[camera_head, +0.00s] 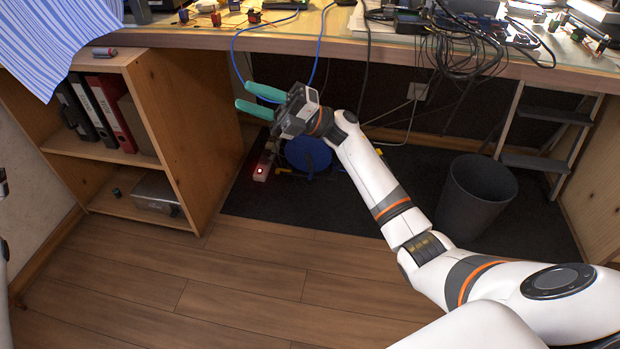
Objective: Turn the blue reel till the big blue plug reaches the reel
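The blue reel (308,153) lies low on the dark mat under the desk, partly hidden behind my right arm and gripper. A blue cable (322,35) hangs from the desk edge in a loop that passes behind the gripper. I cannot make out the big blue plug. My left gripper's fingers are not in view; only bits of my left arm show at the left edge.
A wooden shelf (100,155) with binders stands at left, and a dark bin (474,195) and a step ladder (540,163) at right. Black cables (462,50) hang from the cluttered desk (200,38).

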